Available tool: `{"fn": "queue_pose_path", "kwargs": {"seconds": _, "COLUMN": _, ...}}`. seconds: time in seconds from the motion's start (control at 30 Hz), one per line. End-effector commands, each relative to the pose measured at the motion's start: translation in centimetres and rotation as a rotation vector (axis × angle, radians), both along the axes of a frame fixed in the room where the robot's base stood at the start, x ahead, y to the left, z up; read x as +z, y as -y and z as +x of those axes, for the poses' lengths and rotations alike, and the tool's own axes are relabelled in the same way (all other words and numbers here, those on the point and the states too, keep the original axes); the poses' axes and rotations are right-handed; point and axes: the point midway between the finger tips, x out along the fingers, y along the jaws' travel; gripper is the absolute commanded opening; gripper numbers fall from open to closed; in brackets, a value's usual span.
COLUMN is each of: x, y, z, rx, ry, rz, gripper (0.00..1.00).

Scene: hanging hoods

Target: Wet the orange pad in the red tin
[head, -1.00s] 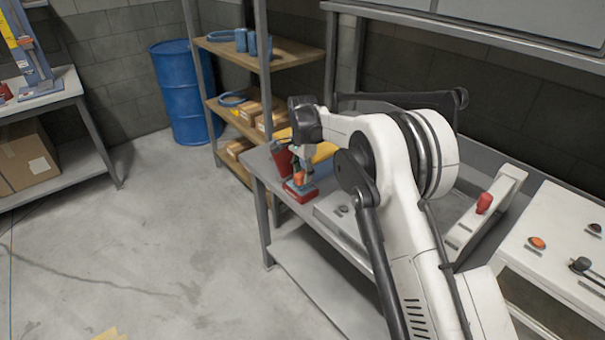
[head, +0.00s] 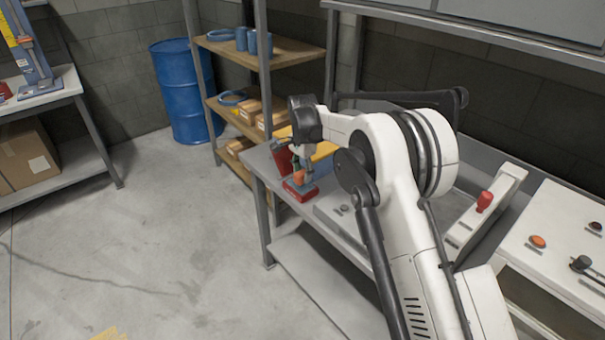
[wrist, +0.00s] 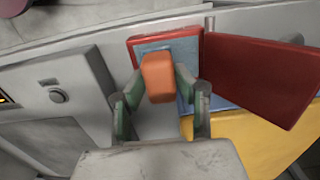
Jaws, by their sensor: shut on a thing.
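The red tin (head: 301,194) stands open on the workbench, with a blue inside (wrist: 214,104) and a red rim in the wrist view (wrist: 137,48). Its red lid (wrist: 262,76) stands open beside it, and also shows in the head view (head: 282,158). My gripper (head: 299,168) points down over the tin. In the wrist view my gripper (wrist: 158,90) is shut on the orange pad (wrist: 158,76), one green-grey finger on each side. The pad (head: 300,176) is over the tin's opening; I cannot tell whether its underside touches the blue inside.
A yellow thing (wrist: 245,146) lies close beside the tin. A grey panel with a round knob (wrist: 57,96) is on the other side. A red-handled lever (head: 484,202) stands farther right on the bench. Shelves (head: 283,55) and a blue drum (head: 183,92) are behind.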

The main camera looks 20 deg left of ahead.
Motion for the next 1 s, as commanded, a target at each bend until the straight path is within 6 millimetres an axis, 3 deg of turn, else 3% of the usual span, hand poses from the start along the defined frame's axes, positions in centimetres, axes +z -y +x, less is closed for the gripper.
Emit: {"fn": "queue_pose_path", "kwargs": {"seconds": 1.0, "x": -0.89, "y": 0.00, "z": 0.00, "rx": 0.000, "ry": 0.000, "rz": 0.000, "gripper": 0.07}}
